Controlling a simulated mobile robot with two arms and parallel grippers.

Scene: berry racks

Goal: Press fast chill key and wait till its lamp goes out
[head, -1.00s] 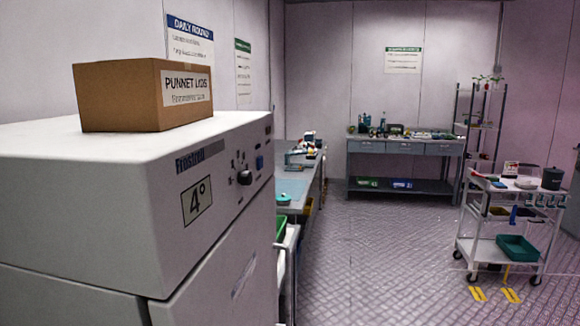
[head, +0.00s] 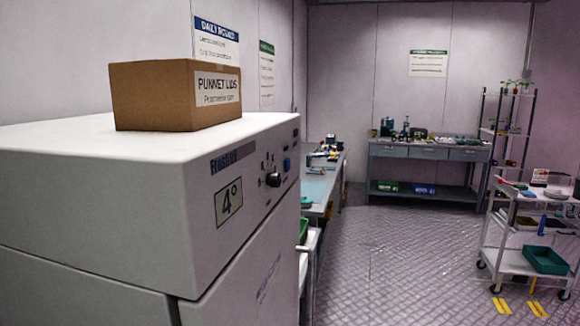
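A white fridge (head: 90,215) fills the left of the head view, with its front seen at a slant. A small blue key (head: 287,164) sits right of the knob. I cannot tell which part is the fast chill key, or whether any lamp is lit. Neither of my grippers shows.
A cardboard box of punnet lids (head: 152,98) stands on the fridge. Past the fridge is a side bench (head: 322,187). A back bench (head: 430,152), a tall rack (head: 508,120) and a white trolley (head: 518,262) stand further off. The middle floor (head: 390,260) is clear.

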